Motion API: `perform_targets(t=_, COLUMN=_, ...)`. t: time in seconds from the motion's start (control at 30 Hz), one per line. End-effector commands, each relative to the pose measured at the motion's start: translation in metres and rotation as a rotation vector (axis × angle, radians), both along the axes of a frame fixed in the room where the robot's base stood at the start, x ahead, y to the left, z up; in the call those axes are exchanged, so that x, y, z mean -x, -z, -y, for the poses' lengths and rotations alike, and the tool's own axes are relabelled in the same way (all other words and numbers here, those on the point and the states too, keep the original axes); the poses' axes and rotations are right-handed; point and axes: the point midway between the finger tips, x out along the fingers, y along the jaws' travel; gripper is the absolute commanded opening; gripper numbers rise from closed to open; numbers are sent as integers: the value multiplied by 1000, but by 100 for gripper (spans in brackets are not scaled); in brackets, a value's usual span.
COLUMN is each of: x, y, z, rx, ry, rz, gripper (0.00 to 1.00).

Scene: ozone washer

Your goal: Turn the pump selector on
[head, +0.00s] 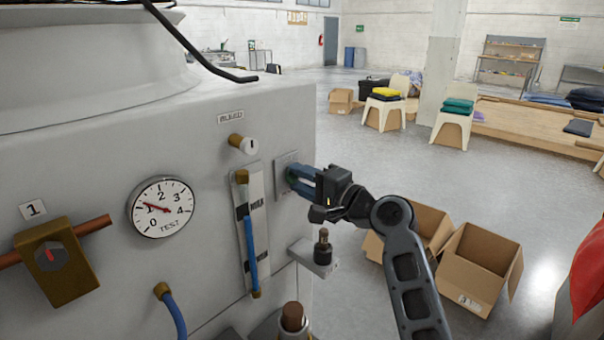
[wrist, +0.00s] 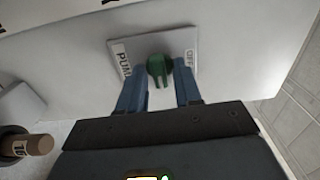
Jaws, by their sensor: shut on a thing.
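The pump selector is a green knob (wrist: 160,68) on a small pale plate (wrist: 187,42) fixed to the machine's wall. In the wrist view the plate carries a "PUMP" label on one side and an "OFF" marking on the other. My gripper (wrist: 160,80) has its blue fingers on either side of the green knob, shut on it. In the head view my gripper (head: 292,178) reaches the plate (head: 284,160) from the right, and its fingers hide most of the knob. I cannot tell the knob's exact setting.
The machine's wall holds a pressure gauge (head: 161,207), a bleed valve (head: 243,144) and a level tube (head: 250,240). A small shelf with a dark-topped fitting (head: 322,248) sits below my gripper. Open cardboard boxes (head: 480,270) stand on the floor at right.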

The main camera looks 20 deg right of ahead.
Motion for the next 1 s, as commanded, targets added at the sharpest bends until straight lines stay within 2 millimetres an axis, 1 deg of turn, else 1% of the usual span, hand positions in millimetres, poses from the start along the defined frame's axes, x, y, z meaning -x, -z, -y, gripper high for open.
perform_targets(t=0.23, x=0, y=1, z=1, rx=-36, ry=3, rz=-17, gripper=3)
perform_targets(t=0.6, x=0, y=1, z=2, rx=-40, ry=3, rz=-19, gripper=3)
perform_targets(t=0.63, x=0, y=2, z=2, rx=-40, ry=3, rz=-19, gripper=35)
perform_targets(t=0.7, x=0, y=1, z=2, rx=-40, ry=3, rz=-19, gripper=40)
perform_targets(t=0.9, x=0, y=1, z=1, rx=-39, ry=1, rz=-18, gripper=40)
perform_targets(t=1.0, x=4, y=2, z=3, rx=-39, ry=2, rz=-18, gripper=40)
